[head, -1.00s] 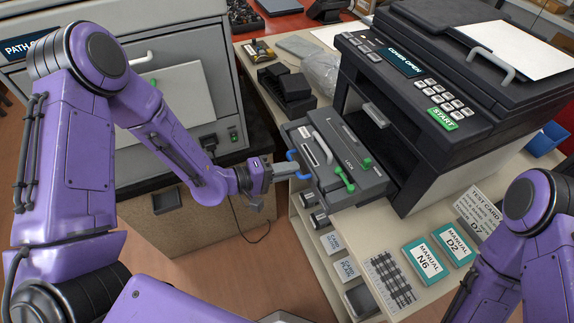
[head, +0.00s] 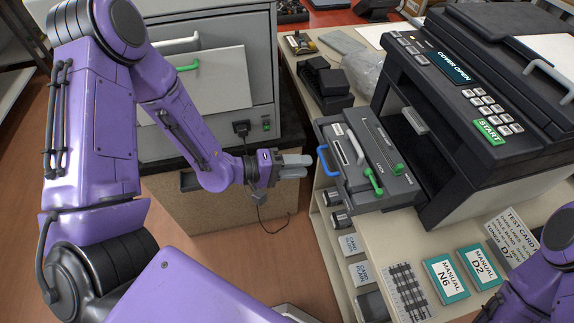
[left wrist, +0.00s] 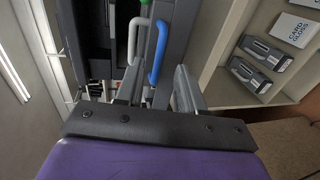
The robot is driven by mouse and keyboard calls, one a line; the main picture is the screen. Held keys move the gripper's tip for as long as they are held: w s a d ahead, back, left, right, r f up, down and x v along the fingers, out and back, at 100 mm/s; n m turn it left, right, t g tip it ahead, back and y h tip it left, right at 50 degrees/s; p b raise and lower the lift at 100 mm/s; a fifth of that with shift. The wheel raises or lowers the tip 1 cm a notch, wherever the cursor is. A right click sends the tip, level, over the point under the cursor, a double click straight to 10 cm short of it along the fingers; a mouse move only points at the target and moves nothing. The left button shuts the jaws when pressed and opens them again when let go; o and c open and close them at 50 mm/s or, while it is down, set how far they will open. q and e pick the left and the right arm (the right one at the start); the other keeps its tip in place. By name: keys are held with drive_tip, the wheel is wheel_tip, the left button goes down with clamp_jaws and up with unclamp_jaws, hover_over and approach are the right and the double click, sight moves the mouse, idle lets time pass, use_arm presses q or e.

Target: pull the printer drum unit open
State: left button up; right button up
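The dark grey drum unit (head: 352,193) sticks out of the front of the black and white printer (head: 455,130). It has a white handle, green LOCK levers (head: 374,181) and a blue handle (head: 323,161) on its outer left edge. My left gripper (head: 308,166) is open and empty, just left of the blue handle and apart from it in the head view. In the left wrist view the blue handle (left wrist: 160,48) lies ahead, roughly in line with the gap between the two fingers (left wrist: 157,88). My right arm shows at the lower right; its gripper is out of view.
A grey cabinet (head: 215,75) stands at left on a brown base. Black boxes (head: 325,85) and a clear bag (head: 363,72) lie behind the drum unit. Manuals (head: 446,280) and a test card lie in front of the printer. Open floor shows below my left gripper.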

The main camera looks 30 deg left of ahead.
use_arm(q)
drive_tip(key=v, duration=0.5)
drive_tip(key=shift+s+a+r, duration=0.1)
drive_tip(key=shift+s+a, duration=0.1)
drive_tip(key=shift+s, duration=0.05)
drive_tip(key=w+a+f+y, duration=0.2)
drive_tip(key=a+f+y, duration=0.6)
drive_tip(key=f+y, duration=0.2)
drive_tip(key=s+f+g+y, duration=0.2)
drive_tip(key=s+f+g, duration=0.1)
drive_tip(key=s+f, duration=0.4)
drive_tip(key=s+f+m+g+y+b, duration=0.1)
drive_tip(key=s+f+g+y, duration=0.2)
drive_tip(key=s+f, duration=0.4)
drive_tip(key=s+g, duration=0.1)
drive_tip(key=s, duration=0.6)
drive_tip(key=shift+d+m, duration=0.15)
drive_tip(key=shift+m, duration=0.15)
